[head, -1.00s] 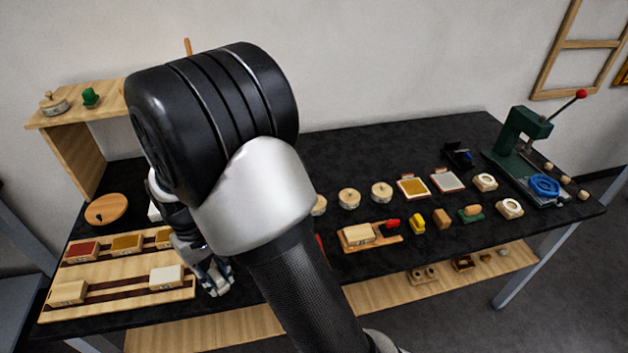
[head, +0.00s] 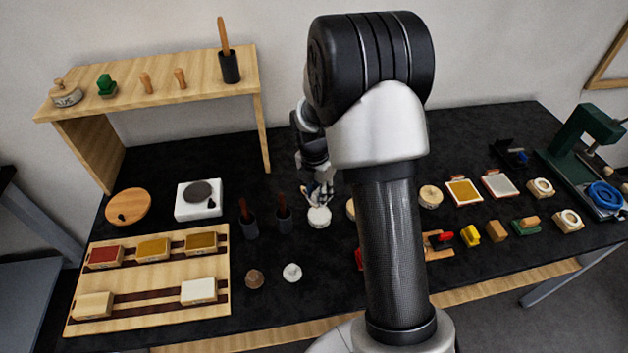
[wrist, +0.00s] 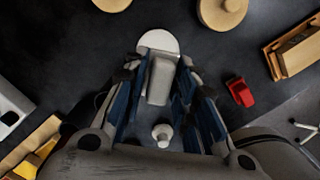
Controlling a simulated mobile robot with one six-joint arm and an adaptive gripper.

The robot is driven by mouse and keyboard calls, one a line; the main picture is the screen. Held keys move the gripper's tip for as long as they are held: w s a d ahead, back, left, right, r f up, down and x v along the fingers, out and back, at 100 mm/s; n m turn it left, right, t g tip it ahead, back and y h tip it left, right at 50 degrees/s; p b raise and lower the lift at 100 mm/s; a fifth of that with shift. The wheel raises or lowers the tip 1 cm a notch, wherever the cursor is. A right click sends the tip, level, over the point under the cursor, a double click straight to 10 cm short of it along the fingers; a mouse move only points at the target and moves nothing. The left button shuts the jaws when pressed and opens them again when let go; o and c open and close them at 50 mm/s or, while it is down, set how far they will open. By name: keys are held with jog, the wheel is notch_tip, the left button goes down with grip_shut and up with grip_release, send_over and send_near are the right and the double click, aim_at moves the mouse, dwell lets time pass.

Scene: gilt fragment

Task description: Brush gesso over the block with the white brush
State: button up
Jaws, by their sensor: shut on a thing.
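My gripper (head: 318,190) is over the white pot (head: 319,217) on the black table. In the wrist view, its blue-padded fingers (wrist: 158,95) are shut on a pale, tapered thing, seemingly the white brush (wrist: 160,80). The white round of the pot (wrist: 157,41) shows at the brush's far end; contact between them cannot be told. A whitish block (head: 198,291) and a plain wood block (head: 93,305) sit in the front row of the wooden rack (head: 150,283).
Two dark cups with brown handles (head: 250,226) (head: 284,220) stand left of the pot. A brown lid (head: 254,279) lies near the front. A white scale (head: 199,200) and a wooden shelf (head: 150,92) are farther left. My arm hides part of the middle table.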

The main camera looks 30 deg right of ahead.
jog(key=shift+w+d+f+n, duration=0.1)
jog(key=shift+w+d+n, duration=0.15)
jog(key=shift+n, duration=0.25)
jog(key=shift+f, duration=0.2)
notch_tip(320, 180, down, 6)
jog(key=b, duration=0.5)
jog(key=shift+r+b, duration=0.25)
jog(key=shift+b, duration=0.1)
jog(key=shift+s+f, duration=0.15)
jog(key=shift+f, duration=0.45)
dwell(1.5)
notch_tip(320, 180, up, 7)
jog(key=p, duration=0.6)
jog(key=shift+r, duration=0.15)
dwell(0.7)
